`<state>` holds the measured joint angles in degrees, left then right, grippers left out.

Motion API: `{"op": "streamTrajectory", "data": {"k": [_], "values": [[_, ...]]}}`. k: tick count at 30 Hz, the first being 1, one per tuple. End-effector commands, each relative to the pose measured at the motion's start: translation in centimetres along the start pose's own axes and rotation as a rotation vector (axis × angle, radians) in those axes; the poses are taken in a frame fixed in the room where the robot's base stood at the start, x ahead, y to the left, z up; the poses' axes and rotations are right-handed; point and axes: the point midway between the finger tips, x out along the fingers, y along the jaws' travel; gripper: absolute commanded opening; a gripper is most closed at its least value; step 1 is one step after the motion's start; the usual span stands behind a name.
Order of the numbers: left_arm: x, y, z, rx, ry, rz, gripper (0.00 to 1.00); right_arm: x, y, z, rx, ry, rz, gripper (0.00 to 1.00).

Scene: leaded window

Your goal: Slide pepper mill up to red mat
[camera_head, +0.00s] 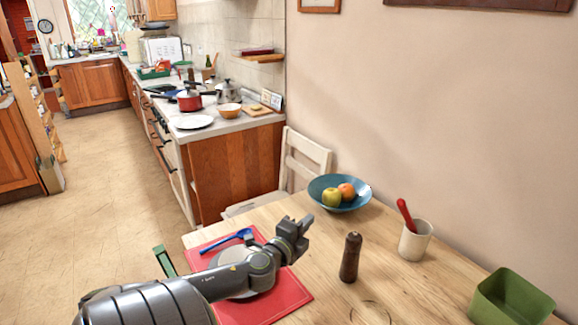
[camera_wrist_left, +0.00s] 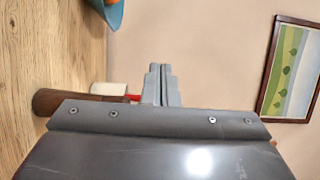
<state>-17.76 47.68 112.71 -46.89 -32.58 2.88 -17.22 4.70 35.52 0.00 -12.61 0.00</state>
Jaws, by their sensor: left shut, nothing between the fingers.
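The dark brown pepper mill (camera_head: 350,257) stands upright on the wooden table. It also shows, turned sideways, at the left of the left wrist view (camera_wrist_left: 58,101), partly hidden by my gripper's body. The red mat (camera_head: 291,292) lies flat on the table to the left of the mill, with bare wood between them; my left arm covers much of it. My left gripper (camera_head: 304,224) is shut and empty, above the table behind and to the left of the mill, apart from it. Its closed fingers also show in the left wrist view (camera_wrist_left: 160,86). My right gripper is not in view.
A blue bowl (camera_head: 324,203) with fruit stands at the back of the table. A cream cup (camera_head: 415,243) with a red-handled utensil stands right of the mill, and a green bin (camera_head: 512,301) at the far right. A blue spoon (camera_head: 225,241) lies on the mat.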

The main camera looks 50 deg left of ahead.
Motion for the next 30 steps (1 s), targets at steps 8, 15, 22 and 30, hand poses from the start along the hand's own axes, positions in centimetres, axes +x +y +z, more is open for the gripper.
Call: {"op": "streamTrajectory", "data": {"k": [8, 15, 22, 30], "values": [[-1.1, 0.2, 3.2, 0.005, -0.001, 0.002, 0.00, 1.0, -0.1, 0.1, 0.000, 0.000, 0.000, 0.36], [-1.5, 0.0, 4.2, 0.001, 0.001, 0.001, 0.00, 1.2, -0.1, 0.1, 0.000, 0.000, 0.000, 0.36], [-1.3, 0.6, 4.5, 0.013, -0.001, 0.050, 0.00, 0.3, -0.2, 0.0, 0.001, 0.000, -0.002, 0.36], [-1.2, 4.2, 3.6, 0.054, 0.086, 0.282, 0.00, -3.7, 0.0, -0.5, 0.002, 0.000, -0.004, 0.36]]}}
